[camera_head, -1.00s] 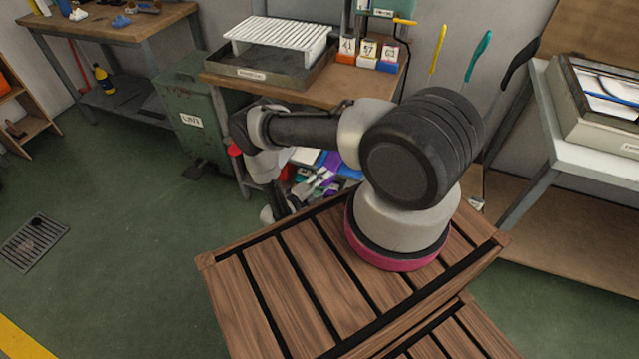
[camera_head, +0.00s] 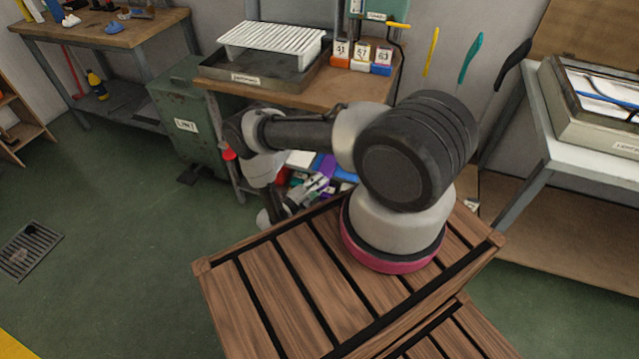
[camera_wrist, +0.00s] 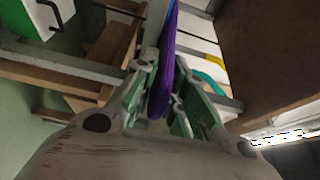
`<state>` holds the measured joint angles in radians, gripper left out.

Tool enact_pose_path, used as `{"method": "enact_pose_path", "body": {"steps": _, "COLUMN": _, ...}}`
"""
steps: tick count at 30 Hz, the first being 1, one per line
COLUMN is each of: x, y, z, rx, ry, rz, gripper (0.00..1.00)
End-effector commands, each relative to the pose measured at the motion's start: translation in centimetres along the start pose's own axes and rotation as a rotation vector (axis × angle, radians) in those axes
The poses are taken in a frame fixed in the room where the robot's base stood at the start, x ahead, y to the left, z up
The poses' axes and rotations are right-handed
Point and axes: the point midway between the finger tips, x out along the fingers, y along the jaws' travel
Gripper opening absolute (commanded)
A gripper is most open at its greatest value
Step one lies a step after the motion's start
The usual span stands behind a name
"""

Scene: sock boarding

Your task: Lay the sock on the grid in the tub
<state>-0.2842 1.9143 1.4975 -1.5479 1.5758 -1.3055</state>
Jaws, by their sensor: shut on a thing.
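A purple sock (camera_wrist: 163,90) hangs between the fingers of my gripper (camera_wrist: 160,82) in the wrist view, and the gripper is shut on it. Part of the sock runs out of the top of that view. In the head view my gripper (camera_head: 318,186) is low in front of the table, largely behind my arm, with purple cloth (camera_head: 325,167) beside it. The white slatted grid (camera_head: 271,40) rests on the dark grey tub (camera_head: 247,80) on the table, well above and to the left of the gripper. The grid's top looks bare.
The wooden table (camera_head: 335,88) also carries several numbered boxes (camera_head: 361,54) right of the tub. A green bin (camera_head: 185,125) stands left of the table. A white bench with a lightbox (camera_head: 590,115) is on the right.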

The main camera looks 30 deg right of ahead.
Motion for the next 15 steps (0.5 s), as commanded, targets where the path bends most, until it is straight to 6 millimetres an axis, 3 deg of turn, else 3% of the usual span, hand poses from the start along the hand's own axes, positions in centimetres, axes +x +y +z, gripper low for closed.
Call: {"method": "enact_pose_path", "body": {"steps": 15, "x": 0.0, "y": -3.9, "z": 0.0, "rx": -0.001, "ry": 0.0, "rz": 0.0, "gripper": 0.0}}
